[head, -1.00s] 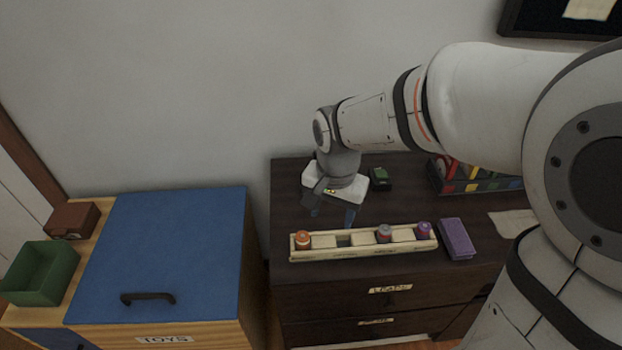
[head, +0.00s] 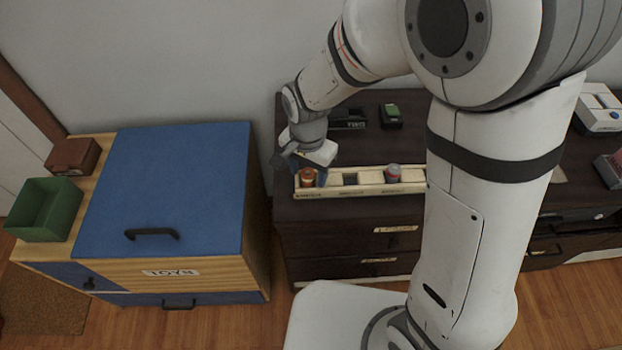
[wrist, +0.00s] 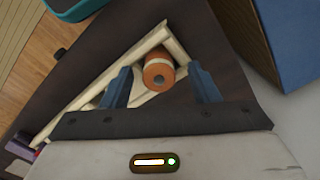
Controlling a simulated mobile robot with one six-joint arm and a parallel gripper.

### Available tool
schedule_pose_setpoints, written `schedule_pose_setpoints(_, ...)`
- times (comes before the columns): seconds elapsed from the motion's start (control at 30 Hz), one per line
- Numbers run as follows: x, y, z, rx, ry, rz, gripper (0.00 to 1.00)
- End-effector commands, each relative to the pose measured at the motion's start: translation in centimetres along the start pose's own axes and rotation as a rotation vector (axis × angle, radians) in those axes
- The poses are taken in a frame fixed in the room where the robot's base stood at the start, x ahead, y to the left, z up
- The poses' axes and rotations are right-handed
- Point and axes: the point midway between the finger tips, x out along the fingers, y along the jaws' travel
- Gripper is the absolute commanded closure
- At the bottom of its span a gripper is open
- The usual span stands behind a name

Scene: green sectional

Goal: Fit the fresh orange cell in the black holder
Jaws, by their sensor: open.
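The orange cell (head: 308,178) stands upright in the left end slot of the pale wooden rack (head: 365,190). In the wrist view the orange cell (wrist: 158,72) shows its round end, between my two blue fingers. My gripper (head: 307,175) is open over the left end of the rack, its fingers (wrist: 161,87) apart on either side of the cell, with a gap showing on each side. A black piece with white lettering (head: 348,117) lies on the dark cabinet behind the rack, partly hidden by my wrist; I cannot tell if it is the black holder.
A grey-topped cell (head: 393,172) stands farther right in the rack. A green-and-black item (head: 391,115) lies behind it. A blue-lidded toy chest (head: 165,190) stands left of the dark cabinet (head: 345,238). My arm hides the rack's right end.

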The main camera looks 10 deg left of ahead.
Motion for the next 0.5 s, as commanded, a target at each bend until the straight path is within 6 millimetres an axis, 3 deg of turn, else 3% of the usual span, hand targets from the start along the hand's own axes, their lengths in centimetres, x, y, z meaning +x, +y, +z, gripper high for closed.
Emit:
schedule_pose_setpoints(0.17, -0.02, -0.02, 0.02, -0.001, 0.0, 0.0, 0.45)
schedule_pose_setpoints(0.5, -0.05, -0.03, 0.03, -0.001, 0.0, 0.0, 0.73)
